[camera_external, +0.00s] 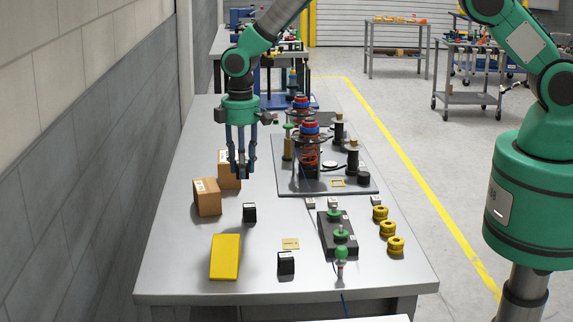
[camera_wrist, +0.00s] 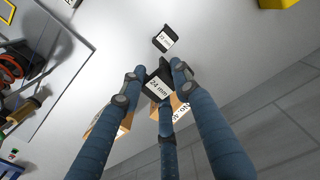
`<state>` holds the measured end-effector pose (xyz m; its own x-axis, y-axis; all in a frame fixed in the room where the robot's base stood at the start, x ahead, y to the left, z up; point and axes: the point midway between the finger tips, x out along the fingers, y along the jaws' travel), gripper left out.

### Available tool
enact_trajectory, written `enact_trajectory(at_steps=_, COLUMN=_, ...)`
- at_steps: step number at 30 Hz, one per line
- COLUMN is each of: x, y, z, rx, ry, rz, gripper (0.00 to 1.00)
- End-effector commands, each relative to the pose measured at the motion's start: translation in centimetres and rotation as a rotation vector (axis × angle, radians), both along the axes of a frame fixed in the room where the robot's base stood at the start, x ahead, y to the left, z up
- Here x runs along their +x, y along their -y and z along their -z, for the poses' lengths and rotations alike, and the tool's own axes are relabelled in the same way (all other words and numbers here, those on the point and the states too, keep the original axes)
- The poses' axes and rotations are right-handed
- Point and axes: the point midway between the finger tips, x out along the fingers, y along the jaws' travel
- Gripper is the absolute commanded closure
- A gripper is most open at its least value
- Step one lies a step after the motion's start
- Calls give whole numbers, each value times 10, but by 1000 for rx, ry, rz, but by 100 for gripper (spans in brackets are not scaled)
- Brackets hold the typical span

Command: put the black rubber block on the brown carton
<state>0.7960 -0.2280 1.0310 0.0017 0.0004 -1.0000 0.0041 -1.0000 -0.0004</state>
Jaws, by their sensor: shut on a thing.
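My gripper (camera_external: 241,172) hangs with its fingers pointing down, in front of the rear brown carton in the external view. In the wrist view its fingers (camera_wrist: 158,78) are shut on a black rubber block (camera_wrist: 157,86) with a white "24 mm" label. In the external view the held block is mostly hidden by the fingers. Two brown cartons stand at the table's left side, a front one (camera_external: 207,198) and a rear one (camera_external: 225,184). The wrist view shows cartons (camera_wrist: 182,112) partly hidden below the fingers and held block. I cannot tell whether the block touches a carton.
Two other black blocks lie on the table, one near the front carton (camera_external: 249,213) and one at the front (camera_external: 286,263). A yellow block (camera_external: 225,257) lies front left. A grey plate (camera_external: 290,183) with spring assemblies stands to the gripper's right. A wall runs along the left.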

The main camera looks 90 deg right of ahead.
Motion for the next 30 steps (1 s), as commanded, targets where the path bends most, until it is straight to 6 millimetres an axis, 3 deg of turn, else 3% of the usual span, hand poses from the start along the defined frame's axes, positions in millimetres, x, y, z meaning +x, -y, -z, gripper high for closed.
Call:
enact_trajectory(at_steps=15, x=63, y=18, z=6, rx=0, ry=1, rz=0, gripper=95)
enact_trajectory(at_steps=21, x=74, y=21, z=7, rx=0, ry=1, rz=0, gripper=95)
enact_trajectory(at_steps=30, x=75, y=21, z=7, rx=0, ry=0, rz=0, gripper=95)
